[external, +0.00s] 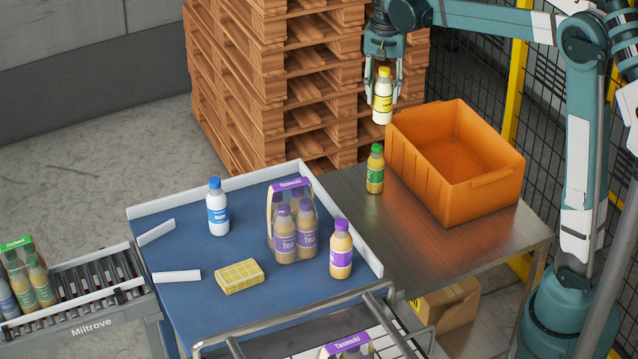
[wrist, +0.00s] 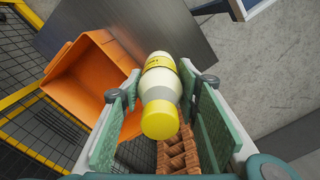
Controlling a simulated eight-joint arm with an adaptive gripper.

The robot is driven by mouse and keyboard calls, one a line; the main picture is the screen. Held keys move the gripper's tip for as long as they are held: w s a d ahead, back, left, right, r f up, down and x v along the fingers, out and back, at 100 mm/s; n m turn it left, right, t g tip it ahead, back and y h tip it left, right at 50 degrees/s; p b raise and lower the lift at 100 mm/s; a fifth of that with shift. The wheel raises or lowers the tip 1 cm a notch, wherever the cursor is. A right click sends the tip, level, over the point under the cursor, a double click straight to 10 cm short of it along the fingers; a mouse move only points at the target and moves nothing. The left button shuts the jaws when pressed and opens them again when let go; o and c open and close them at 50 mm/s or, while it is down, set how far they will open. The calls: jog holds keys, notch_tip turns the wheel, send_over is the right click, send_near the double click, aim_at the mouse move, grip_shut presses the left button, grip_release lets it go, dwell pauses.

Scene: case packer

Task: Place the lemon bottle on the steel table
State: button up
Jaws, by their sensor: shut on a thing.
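The lemon bottle (external: 382,101), white with a yellow cap and yellow label, is held upright in my gripper (external: 383,92), whose fingers are shut on its sides. It hangs in the air near the back left of the orange crate, in front of the pallet stack. In the wrist view the lemon bottle (wrist: 161,95) lies between the two green finger pads of my gripper (wrist: 160,97). The steel table (external: 400,234) stands to the right of the blue packing surface; its top also shows in the wrist view (wrist: 140,32).
An orange crate (external: 418,160) takes up the table's back right. A green-capped bottle (external: 375,172) stands at its back left. The table's front part is clear. Bottles, a carrier and a yellow pack stand on the blue surface (external: 185,260). Wooden pallets (external: 235,90) rise behind.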

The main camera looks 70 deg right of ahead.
jog(key=s+d+f, duration=0.1)
jog(key=f, duration=1)
jog(key=s+d+f, duration=0.1)
jog(key=s+f, duration=0.1)
jog(key=f, duration=0.9)
jog(key=shift+f, duration=0.2)
jog(key=shift+s+d, duration=0.1)
jog(key=shift+f, duration=2.95)
jog(key=shift+f, duration=2.05)
jog(key=shift+f, duration=0.1)
